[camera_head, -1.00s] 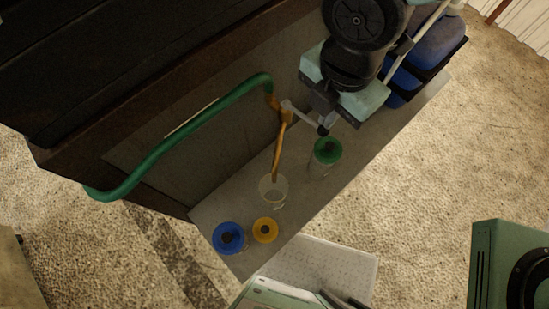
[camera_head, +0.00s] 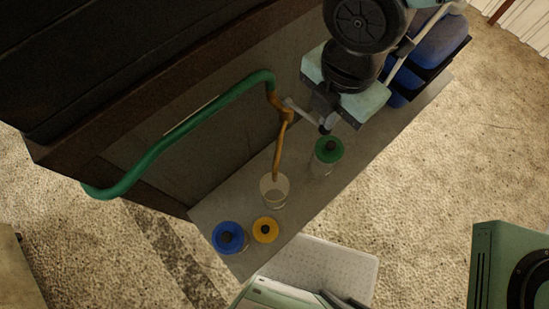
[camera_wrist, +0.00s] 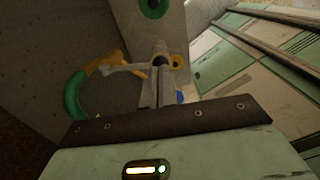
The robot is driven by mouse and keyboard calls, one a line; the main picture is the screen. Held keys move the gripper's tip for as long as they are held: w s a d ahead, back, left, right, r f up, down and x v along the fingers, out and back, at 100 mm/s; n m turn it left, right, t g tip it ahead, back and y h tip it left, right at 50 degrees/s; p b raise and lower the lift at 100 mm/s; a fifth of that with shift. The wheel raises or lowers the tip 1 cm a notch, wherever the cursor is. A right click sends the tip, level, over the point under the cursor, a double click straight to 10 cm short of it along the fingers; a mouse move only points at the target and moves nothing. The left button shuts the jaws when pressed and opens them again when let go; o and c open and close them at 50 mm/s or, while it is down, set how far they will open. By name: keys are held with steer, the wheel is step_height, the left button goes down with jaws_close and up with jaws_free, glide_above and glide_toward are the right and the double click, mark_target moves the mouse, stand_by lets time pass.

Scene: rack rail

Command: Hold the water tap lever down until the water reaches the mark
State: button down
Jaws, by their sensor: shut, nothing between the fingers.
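The brass water tap (camera_head: 279,148) is joined to a green pipe and its spout reaches down to a clear glass (camera_head: 274,189) on the grey shelf. Its pale lever (camera_head: 300,111) sticks out to the right and ends in a dark knob (camera_head: 325,129). My gripper (camera_head: 326,117) is shut and empty, right by the knob end of the lever. In the wrist view its fingers (camera_wrist: 158,80) appear close to the lever (camera_wrist: 122,69) and knob; whether they touch I cannot tell. The mark and water level in the glass are too small to read.
Blue-lidded (camera_head: 229,237), yellow-lidded (camera_head: 265,229) and green-lidded (camera_head: 328,149) jars stand on the narrow shelf (camera_head: 240,190). The green pipe (camera_head: 180,137) runs along the dark wall at left.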

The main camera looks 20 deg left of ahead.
steer(key=shift+f+b, duration=1.35)
steer(key=shift+f, duration=0.5)
stand_by(6.2)
